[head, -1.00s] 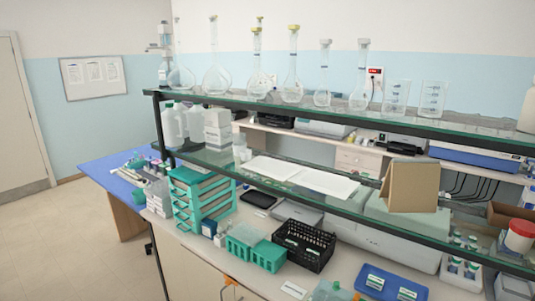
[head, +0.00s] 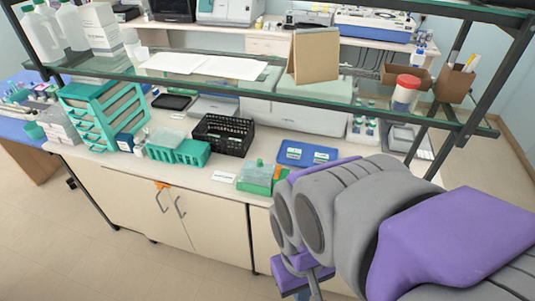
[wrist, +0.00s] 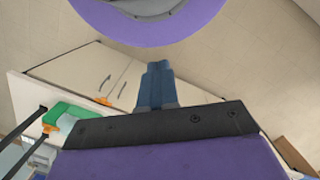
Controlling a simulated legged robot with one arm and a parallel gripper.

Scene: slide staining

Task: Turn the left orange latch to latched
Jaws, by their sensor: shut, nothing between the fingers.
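The left orange latch (head: 162,185) sits at the top of a pair of pale cabinet doors, just under the counter edge and above two grey bar handles. It also shows in the wrist view (wrist: 104,101), small, left of my gripper. Its exact turn angle is too small to tell. My gripper (wrist: 157,70) is shut and empty, its blue-grey fingers together, and apart from the latch. In the head view my grey and purple arm fills the lower right, and the fingertips cannot be made out clearly.
A green-based box (head: 256,177) stands near the counter's front edge, with another orange piece (head: 280,173) beside it. A black basket (head: 223,134), teal racks (head: 178,150) and a blue tray (head: 306,153) are behind. A glass shelf (head: 200,68) overhangs the counter. The floor before the left doors is clear.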

